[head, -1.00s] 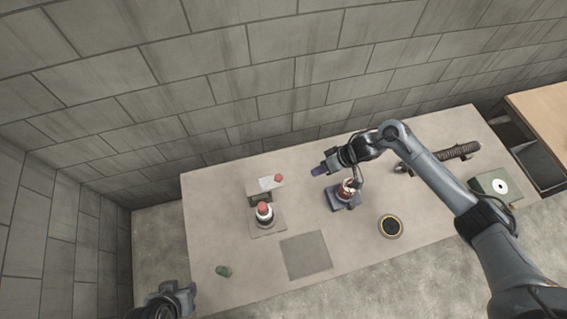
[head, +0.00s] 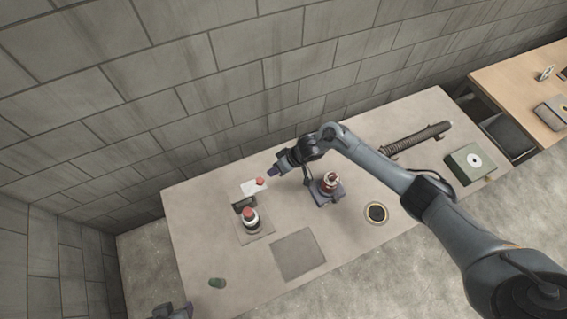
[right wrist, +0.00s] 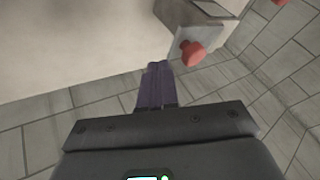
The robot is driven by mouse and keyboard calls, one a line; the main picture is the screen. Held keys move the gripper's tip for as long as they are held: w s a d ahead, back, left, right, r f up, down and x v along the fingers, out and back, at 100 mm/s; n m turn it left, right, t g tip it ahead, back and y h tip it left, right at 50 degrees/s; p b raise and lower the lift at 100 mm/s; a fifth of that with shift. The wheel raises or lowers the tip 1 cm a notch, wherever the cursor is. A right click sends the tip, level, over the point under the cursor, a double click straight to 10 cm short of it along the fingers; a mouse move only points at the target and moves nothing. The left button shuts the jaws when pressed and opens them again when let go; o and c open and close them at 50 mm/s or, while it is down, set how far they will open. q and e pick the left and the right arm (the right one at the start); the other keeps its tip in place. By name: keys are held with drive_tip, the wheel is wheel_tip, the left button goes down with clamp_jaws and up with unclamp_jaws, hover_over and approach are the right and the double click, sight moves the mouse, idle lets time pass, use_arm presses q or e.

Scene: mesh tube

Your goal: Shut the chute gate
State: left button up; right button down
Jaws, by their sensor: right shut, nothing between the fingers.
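A pale plate with a red knob (head: 260,181), which looks like the chute gate, sits on a grey block (head: 243,202) near the table's back left. In the right wrist view the red knob (right wrist: 192,53) stands on its plate just beyond and right of my fingertips. My right gripper (head: 272,171) is shut and empty, a little right of and behind the knob, apart from it. Its closed purple fingers (right wrist: 158,68) show in the right wrist view. My left gripper (head: 178,310) is partly cut off at the bottom edge; its jaws cannot be made out.
A red-topped white item (head: 250,219) stands on a square pad in front of the block. A red-and-white item on a blue-grey base (head: 328,188) stands below my right arm.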

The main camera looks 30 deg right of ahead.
sight(248, 185)
drive_tip(key=shift+s+a, duration=0.25)
drive_tip(key=shift+a, duration=0.75)
drive_tip(key=a+p, duration=0.2)
drive_tip(key=a, duration=0.3)
drive_tip(key=shift+w+a, duration=0.15)
drive_tip(key=shift+a, duration=0.15)
